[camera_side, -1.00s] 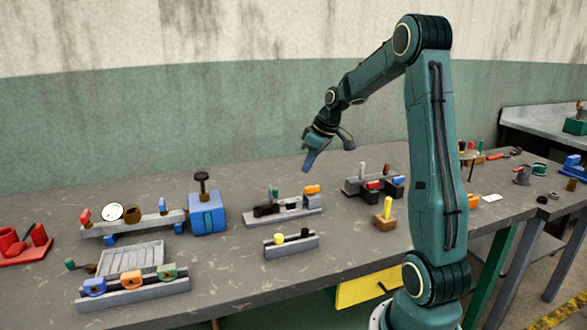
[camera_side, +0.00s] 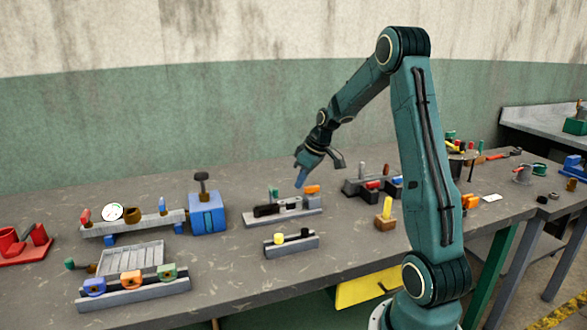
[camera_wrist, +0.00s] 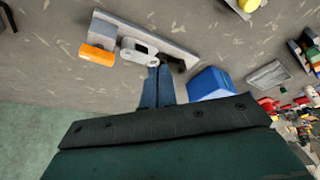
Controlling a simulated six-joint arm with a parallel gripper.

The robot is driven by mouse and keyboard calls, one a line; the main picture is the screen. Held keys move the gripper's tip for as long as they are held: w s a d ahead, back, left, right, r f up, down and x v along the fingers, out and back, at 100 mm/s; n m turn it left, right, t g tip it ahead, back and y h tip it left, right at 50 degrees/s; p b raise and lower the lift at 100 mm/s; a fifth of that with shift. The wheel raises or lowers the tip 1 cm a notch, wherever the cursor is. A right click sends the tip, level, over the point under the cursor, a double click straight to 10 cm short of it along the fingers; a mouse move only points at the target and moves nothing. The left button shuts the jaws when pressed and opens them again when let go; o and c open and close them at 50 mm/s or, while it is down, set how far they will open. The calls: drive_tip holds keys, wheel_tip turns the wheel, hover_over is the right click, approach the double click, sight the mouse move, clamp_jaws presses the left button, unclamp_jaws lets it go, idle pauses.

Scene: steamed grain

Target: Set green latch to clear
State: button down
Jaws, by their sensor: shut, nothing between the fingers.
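A small green upright piece (camera_side: 273,191) stands on a long grey fixture (camera_side: 262,221) in the middle of the table; I cannot tell for sure that it is the green latch. The fixture also bears a dark block, a grey part and an orange block (camera_side: 312,189), which shows in the wrist view too (camera_wrist: 97,55). My gripper (camera_side: 300,184) is shut and empty, with its fingers pointing down just above and behind the fixture. In the wrist view the fingertips (camera_wrist: 160,68) appear beside its grey part (camera_wrist: 138,48) and hide some of the fixture, and the green piece is not clear there.
A blue box (camera_side: 207,217) with a dark knob stands left of the fixture. A smaller grey block with yellow and black knobs (camera_side: 290,248) lies in front. A wooden block with a yellow peg (camera_side: 386,215) and a dark fixture with red parts (camera_side: 372,185) are to the right.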

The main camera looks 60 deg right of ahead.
drive_tip(key=w+f, duration=0.3)
drive_tip(key=w, duration=0.2)
drive_tip(key=shift+w+f, duration=0.25)
drive_tip(key=shift+f, duration=0.1)
